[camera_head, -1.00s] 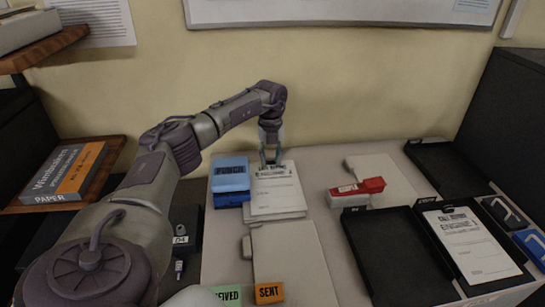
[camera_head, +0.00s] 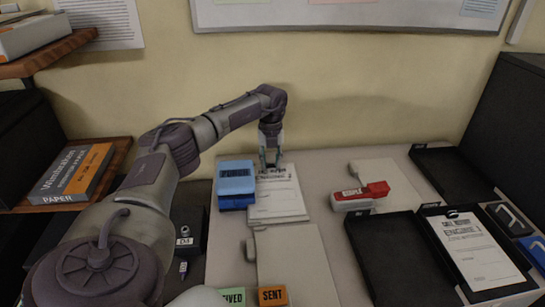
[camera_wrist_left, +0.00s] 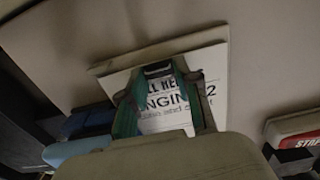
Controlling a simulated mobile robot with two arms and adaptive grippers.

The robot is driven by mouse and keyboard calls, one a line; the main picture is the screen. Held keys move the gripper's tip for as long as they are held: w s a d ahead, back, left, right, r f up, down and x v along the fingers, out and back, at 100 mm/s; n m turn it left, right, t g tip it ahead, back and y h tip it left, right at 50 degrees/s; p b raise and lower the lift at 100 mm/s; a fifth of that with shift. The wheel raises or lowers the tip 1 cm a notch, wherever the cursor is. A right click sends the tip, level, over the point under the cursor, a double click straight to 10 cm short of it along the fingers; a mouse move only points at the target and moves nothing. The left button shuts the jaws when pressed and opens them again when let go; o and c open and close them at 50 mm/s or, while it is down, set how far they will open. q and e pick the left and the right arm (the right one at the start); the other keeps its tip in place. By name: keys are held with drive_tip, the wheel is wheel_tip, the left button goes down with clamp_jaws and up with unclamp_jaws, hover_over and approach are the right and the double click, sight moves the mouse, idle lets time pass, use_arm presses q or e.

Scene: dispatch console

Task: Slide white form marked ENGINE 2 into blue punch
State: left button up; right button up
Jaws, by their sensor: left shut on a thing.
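The blue punch (camera_wrist_left: 85,148) is at the lower left there, partly hidden. I cannot tell whether any edge of the form is inside the punch's slot.
A red and white stapler (camera_head: 360,196) stands right of the form. Black trays (camera_head: 398,262) fill the right; one holds an ENGINE 1 form (camera_head: 478,255). The wall is close behind.

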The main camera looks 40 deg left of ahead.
use_arm(q)
drive_tip(key=shift+s+a+p, duration=0.25)
drive_tip(key=shift+p, duration=0.1)
idle(0.4)
drive_tip(key=shift+p, duration=0.3)
idle(0.4)
drive_tip(key=shift+s+f, duration=0.1)
drive_tip(key=o, duration=1.2)
drive_tip(key=shift+c, duration=0.2)
drive_tip(key=o, duration=0.5)
drive_tip(key=shift+o, duration=0.2)
drive_tip(key=shift+r+p, duration=3.15)
drive_tip(key=shift+r, duration=0.4)
